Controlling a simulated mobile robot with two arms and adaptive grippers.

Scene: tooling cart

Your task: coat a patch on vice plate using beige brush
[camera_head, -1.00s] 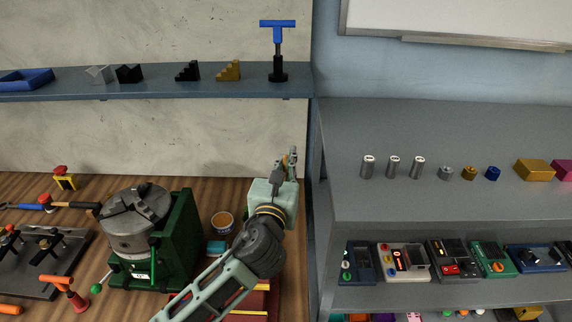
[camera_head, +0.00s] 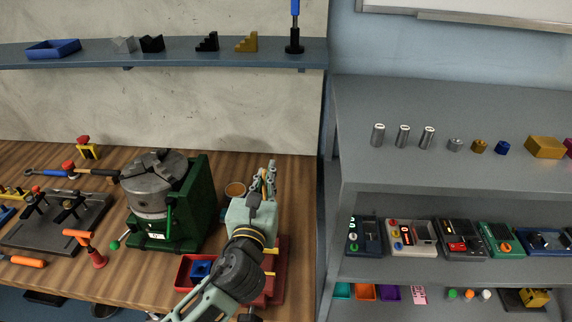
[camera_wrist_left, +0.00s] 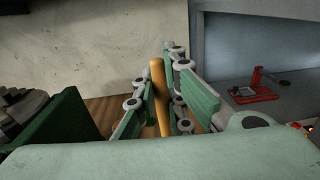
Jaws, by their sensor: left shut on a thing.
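My left gripper (camera_head: 266,180) is raised over the right end of the wooden bench, just right of a small round pot (camera_head: 235,189) with orange-brown contents. It is shut on the beige brush, whose tan handle (camera_wrist_left: 158,98) stands between the green finger pads (camera_wrist_left: 160,105) in the left wrist view. The brush's bristles are not visible. A dark grey plate with clamps (camera_head: 38,236) lies at the left of the bench; I cannot tell whether it is the vice plate. My right gripper is not in view.
A green machine with a grey round chuck (camera_head: 152,187) stands left of my arm. A red tray with a blue part (camera_head: 187,272) lies near the front edge. A blue shelf (camera_head: 180,56) runs above. A grey rack (camera_head: 350,180) with several devices stands right.

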